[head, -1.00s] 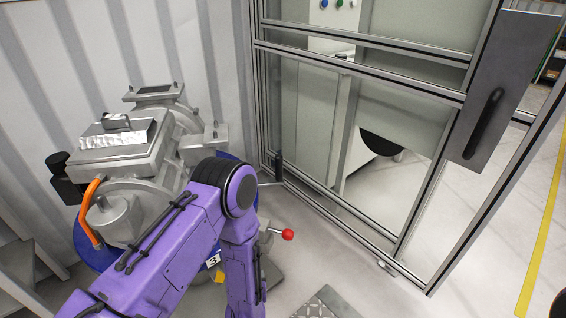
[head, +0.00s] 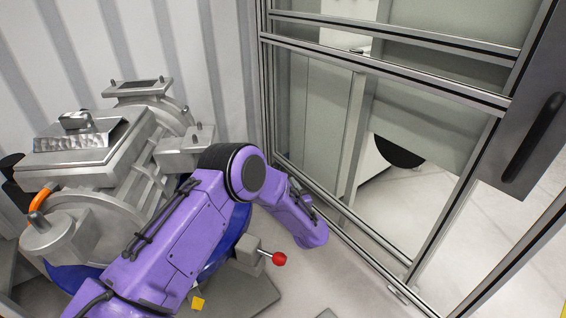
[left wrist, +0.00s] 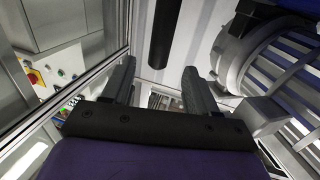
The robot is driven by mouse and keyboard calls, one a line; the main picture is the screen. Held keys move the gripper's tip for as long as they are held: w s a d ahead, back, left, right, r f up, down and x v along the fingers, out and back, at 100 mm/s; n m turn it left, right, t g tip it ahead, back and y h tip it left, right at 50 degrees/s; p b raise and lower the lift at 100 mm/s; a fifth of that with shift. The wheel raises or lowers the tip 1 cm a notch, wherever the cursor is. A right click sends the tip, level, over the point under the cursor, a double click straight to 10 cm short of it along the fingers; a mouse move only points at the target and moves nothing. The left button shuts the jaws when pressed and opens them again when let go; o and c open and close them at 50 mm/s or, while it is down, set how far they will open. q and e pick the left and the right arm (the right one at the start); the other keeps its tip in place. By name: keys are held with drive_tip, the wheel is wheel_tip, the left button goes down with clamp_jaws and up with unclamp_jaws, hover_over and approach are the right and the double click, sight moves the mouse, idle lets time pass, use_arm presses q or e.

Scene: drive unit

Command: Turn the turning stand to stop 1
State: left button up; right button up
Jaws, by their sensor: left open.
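The turning stand's blue round plate (head: 228,238) shows at the left of the head view, under a grey metal drive unit (head: 130,140). A red-knobbed lever (head: 279,258) sticks out from a grey block beside the plate. My left arm crosses in front of the stand; its gripper is hidden in the head view. In the left wrist view my left gripper (left wrist: 159,85) is open and empty. A black upright bar (left wrist: 163,35), possibly a handle, lies ahead of the gap between the fingers, apart from them. My right gripper is out of view.
An aluminium-framed fence (head: 385,65) with clear panels stands close on the right of the arm, with a dark handle plate (head: 525,145) on it. A ribbed pale wall (head: 205,70) is behind the unit. A yellow tag (head: 198,303) lies low by the stand.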

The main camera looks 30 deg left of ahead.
use_arm(q)
drive_tip(key=x, duration=1)
drive_tip(key=shift+w+a+r+b, duration=0.2)
drive_tip(key=shift+a+r+b, duration=0.05)
drive_tip(key=shift+r+b, duration=0.1)
clamp_jaws()
drive_tip(key=shift+d, duration=0.1)
